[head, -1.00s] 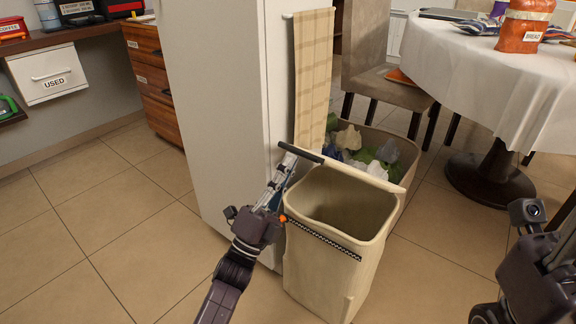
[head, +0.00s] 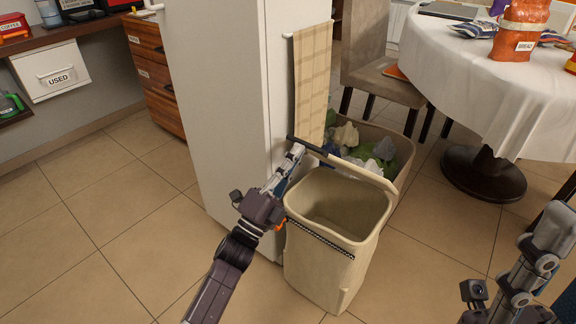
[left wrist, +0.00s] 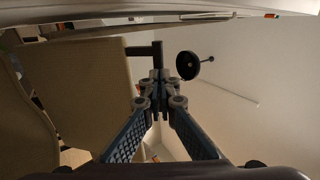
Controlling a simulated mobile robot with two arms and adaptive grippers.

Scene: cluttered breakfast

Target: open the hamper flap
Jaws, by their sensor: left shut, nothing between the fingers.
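The hamper (head: 355,262) is a tall beige bin standing beside the white cabinet side. Its flap (head: 366,174) stands raised at the back of the rim, seen nearly edge-on, and the bin's dark inside shows. A dark bar (head: 308,148) is at the flap's left end. My left gripper (head: 298,150) is beside that bar, left of the opening. In the left wrist view its fingers (left wrist: 160,82) are shut and empty, with the bar just beyond the tips. Contact with the bar cannot be told. My right arm shows at lower right; its fingers are out of view.
A larger bin (head: 405,152) with crumpled bags stands behind the hamper. The white cabinet (head: 225,110) with a hanging towel (head: 311,80) is close to my left arm. A chair (head: 385,80) and a clothed table (head: 480,75) stand beyond. Floor at left is clear.

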